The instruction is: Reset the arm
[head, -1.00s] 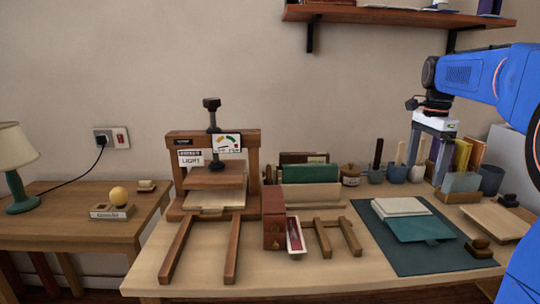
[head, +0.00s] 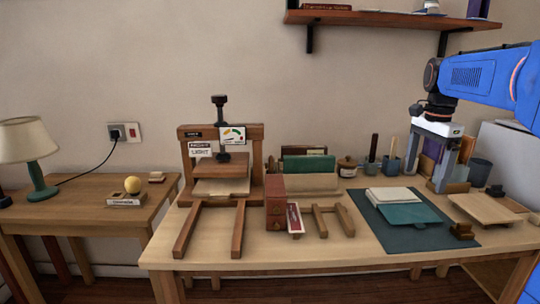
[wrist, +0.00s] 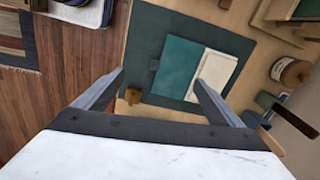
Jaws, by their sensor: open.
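My gripper (head: 444,175) is at the right of the head view, in front of the cups and upright cards at the back right of the table. It points down with its two fingers apart and nothing between them. In the wrist view my gripper (wrist: 158,88) is also open and empty, with the dark green mat (wrist: 147,35) beyond its fingers. My blue arm reaches in from the right edge. On the mat (head: 385,236) lie a teal folder (head: 408,214) and a cream block of pages (head: 391,195).
A wooden press (head: 220,160) stands left of the table's middle. Beside it are a red-brown box (head: 275,205) and a small wooden stand (head: 332,219). A wooden board (head: 483,208) lies right of the mat. A shelf (head: 385,18) hangs above. A side table (head: 75,218) holds a lamp (head: 35,150).

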